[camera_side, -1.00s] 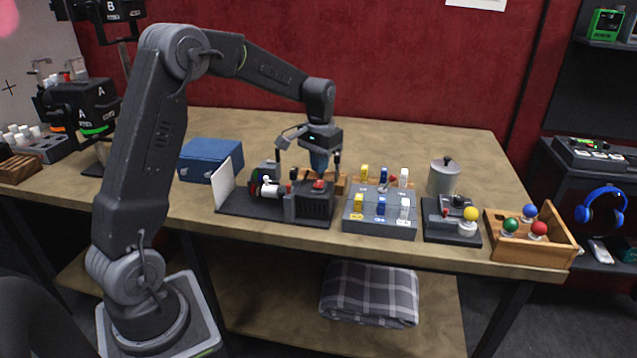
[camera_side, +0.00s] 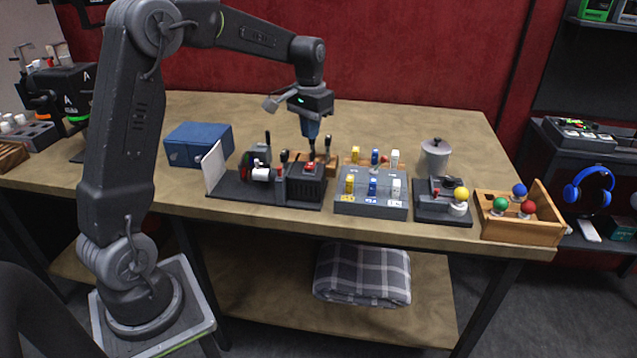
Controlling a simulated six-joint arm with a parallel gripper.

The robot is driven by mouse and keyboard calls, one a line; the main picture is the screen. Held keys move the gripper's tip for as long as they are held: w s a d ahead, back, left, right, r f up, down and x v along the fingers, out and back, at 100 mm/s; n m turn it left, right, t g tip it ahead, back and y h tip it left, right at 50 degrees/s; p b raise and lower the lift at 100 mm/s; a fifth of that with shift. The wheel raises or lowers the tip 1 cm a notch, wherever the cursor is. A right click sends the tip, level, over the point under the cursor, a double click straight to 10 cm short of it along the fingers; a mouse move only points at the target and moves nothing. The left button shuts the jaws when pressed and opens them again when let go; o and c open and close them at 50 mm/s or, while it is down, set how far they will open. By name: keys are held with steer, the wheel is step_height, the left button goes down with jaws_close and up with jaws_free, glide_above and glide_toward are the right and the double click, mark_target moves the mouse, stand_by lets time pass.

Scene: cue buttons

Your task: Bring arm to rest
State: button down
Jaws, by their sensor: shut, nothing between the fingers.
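My gripper (camera_side: 311,130) hangs pointing down above the work table, at the end of my arm. Its fingers look shut and empty. It is above and slightly behind the dark device with a red button (camera_side: 309,168), with a gap between them in the picture. Exact depth is hard to tell, and the fingertips are small and dark against the things behind.
A grey switch box (camera_side: 371,205) with yellow, blue and white switches stands right of the red button. Further right are a joystick unit (camera_side: 440,215), a metal canister (camera_side: 435,157) and a wooden tray (camera_side: 530,232) with coloured balls. A blue box (camera_side: 198,146) stands left. The table behind is clear.

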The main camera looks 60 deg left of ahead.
steer(key=s+d+r+m+t, duration=0.1)
steer(key=s+d+r, duration=0.4)
steer(key=d, duration=0.2)
steer(key=s+d+m+t, duration=0.1)
steer(key=s+d+t, duration=0.1)
steer(key=s+d, duration=0.3)
steer(key=s+d+m+t, duration=0.1)
steer(key=s+d, duration=0.5)
steer(key=s, duration=0.7)
steer(key=shift+d+t, duration=0.25)
steer(key=shift+t, duration=0.45)
